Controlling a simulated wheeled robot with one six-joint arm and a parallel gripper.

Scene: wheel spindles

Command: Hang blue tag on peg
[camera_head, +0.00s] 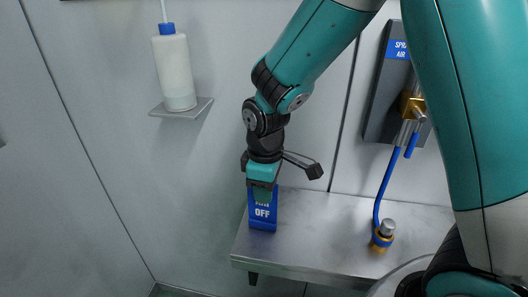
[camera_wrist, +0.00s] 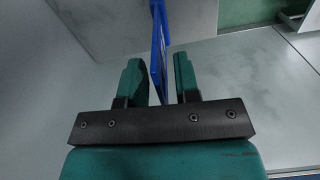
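The blue tag (camera_head: 263,214) with white lettering ending in "OFF" is upright at the left end of the metal bench. My gripper (camera_head: 262,194) points down over its upper part and hides the top of it. In the wrist view the tag (camera_wrist: 159,45) shows edge-on and reaches between the two fingers of my gripper (camera_wrist: 161,80). Narrow gaps show between the tag and each finger, so the gripper looks open around it. I cannot make out a peg for certain in either view.
The metal bench (camera_head: 322,232) is mostly bare. A brass fitting (camera_head: 381,236) with a blue hose stands on its right part. A dark panel (camera_head: 385,95) with a "SPRAY AIR" label is on the wall. A white bottle (camera_head: 174,70) sits on a small shelf (camera_head: 190,109) at left.

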